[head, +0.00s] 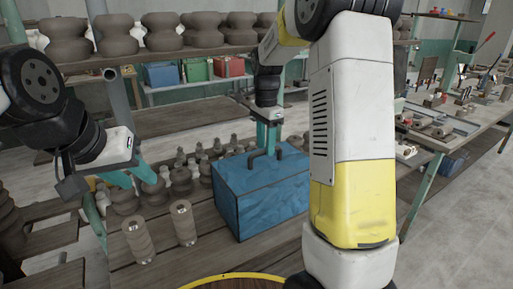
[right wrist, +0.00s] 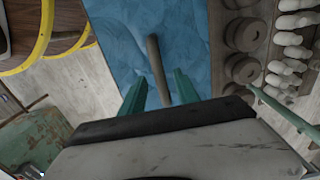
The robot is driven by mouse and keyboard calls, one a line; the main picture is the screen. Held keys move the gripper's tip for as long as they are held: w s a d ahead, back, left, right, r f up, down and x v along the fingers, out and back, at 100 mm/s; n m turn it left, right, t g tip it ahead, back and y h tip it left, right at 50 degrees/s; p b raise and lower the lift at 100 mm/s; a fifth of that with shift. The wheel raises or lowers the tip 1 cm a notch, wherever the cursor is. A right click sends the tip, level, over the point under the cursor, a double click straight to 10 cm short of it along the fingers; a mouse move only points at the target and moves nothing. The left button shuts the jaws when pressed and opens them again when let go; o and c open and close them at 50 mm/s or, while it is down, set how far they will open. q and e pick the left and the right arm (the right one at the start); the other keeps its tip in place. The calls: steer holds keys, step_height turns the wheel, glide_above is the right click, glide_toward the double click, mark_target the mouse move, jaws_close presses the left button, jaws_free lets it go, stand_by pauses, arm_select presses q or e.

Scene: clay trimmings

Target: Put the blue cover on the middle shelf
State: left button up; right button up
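The blue cover (head: 262,197) is a box-like block with dark edges and a dark bar handle (right wrist: 157,68) on top. It stands on a wooden plank surface in the middle of the head view. My right gripper (head: 268,138) is above it, pointing down at the handle. In the right wrist view my right gripper (right wrist: 158,88) has its fingers apart, one on each side of the handle, with gaps showing. My left gripper (head: 130,178) is empty at the left, its teal fingers apart. A wooden shelf plank (head: 165,122) runs behind; my right arm hides part of the rack.
Brown clay pots (head: 160,32) line the upper shelf (head: 130,63). Several small clay pieces stand left of and behind the cover. Two pale ridged cylinders (head: 184,224) stand close to its left. A yellow-rimmed round surface (head: 235,280) is in front. A cluttered workbench (head: 440,127) is at right.

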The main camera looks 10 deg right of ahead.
step_height(320, 180, up, 8)
steer(key=s+r+n+t+y, duration=0.1)
steer(key=s+r+n+t, duration=0.1)
steer(key=s+r+n, duration=0.35)
steer(key=s+a+f+n+t, duration=0.1)
steer(key=s+n, duration=0.3)
steer(key=s, duration=0.5)
steer(key=s+a+f+n+t+y, duration=0.1)
steer(key=s+f+n+t, duration=0.2)
steer(key=s, duration=0.6)
steer(key=shift+s+f+n, duration=0.4)
steer(key=shift+n, duration=0.65)
steer(key=shift+a, duration=0.1)
